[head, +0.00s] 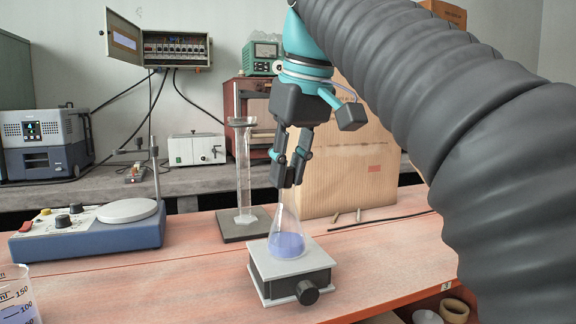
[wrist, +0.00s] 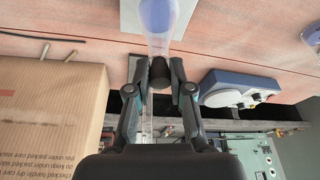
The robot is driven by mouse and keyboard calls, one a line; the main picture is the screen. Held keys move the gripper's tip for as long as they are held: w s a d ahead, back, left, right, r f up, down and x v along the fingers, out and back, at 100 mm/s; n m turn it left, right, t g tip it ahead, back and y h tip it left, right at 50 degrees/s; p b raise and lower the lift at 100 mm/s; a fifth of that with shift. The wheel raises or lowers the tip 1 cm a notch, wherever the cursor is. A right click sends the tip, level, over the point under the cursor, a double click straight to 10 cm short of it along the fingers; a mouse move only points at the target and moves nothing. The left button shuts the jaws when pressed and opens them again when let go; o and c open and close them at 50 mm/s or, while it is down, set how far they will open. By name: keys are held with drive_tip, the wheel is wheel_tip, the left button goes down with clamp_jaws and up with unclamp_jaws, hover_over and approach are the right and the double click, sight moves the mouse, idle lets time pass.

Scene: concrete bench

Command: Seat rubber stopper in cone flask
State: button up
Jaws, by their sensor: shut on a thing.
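The cone flask (head: 286,243) stands upright on a small grey jack stand (head: 291,268), with blue-violet liquid in its base. It also shows at the top of the wrist view (wrist: 157,20). My gripper (head: 287,181) points down right over the flask's mouth. In the wrist view, my gripper (wrist: 158,68) is shut on the dark rubber stopper (wrist: 159,74), which lies in line with the flask's neck. In the head view the fingers hide the stopper and the top of the neck. I cannot tell whether the stopper touches the mouth or sits in it.
A tall glass cylinder (head: 243,175) stands close behind left on a dark base. A blue stirrer (head: 88,230) is at left, and a beaker (head: 17,296) at front left. A cardboard box (head: 345,165) is behind right. The bench right of the jack stand is mostly clear.

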drive_tip(key=o, duration=1.2)
